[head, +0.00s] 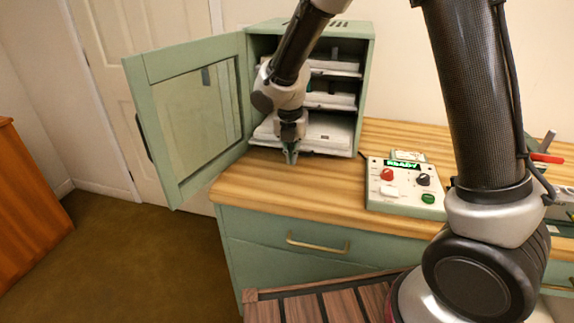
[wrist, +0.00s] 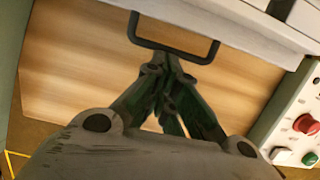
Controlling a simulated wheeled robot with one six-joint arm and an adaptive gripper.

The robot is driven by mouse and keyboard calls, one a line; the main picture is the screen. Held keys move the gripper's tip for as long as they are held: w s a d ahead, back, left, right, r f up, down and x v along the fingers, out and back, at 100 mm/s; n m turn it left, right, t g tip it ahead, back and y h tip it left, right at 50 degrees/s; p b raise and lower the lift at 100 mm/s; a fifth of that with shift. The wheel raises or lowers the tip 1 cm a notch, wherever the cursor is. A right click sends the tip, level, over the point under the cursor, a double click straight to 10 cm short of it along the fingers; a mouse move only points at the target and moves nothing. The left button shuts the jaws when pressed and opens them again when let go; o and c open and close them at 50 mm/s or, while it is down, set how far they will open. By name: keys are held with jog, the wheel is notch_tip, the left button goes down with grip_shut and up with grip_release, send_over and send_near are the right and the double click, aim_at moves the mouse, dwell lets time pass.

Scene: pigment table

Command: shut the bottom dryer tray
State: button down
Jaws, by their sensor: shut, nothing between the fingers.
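The green dryer (head: 365,70) stands on the wooden counter with its door (head: 195,110) swung open to the left. The bottom dryer tray (head: 330,130) is white and reaches farther forward than the trays above it. Its left part is hidden behind my arm. My gripper (head: 290,158) is shut and empty, pointing down in front of the tray's left part. In the wrist view the tray's pale front (wrist: 235,22) carries a dark loop handle (wrist: 216,50). My fingertips (wrist: 162,68) overlap the handle there; I cannot tell whether they touch it.
The middle tray (head: 330,101) and top tray (head: 335,68) sit inside the dryer. A control box (head: 405,195) with a red knob, a green button and a lit READY display stands to the right. The counter (head: 270,190) in front of the dryer is clear.

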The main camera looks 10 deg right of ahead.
jog(key=w+d, duration=0.1)
jog(key=w, duration=0.2)
jog(key=w+d, duration=0.1)
jog(key=w, duration=0.2)
jog(key=w+d, duration=0.1)
jog(key=w, duration=0.2)
jog(key=shift+d, duration=0.4)
jog(key=shift+w, duration=0.25)
jog(key=shift+r, duration=0.1)
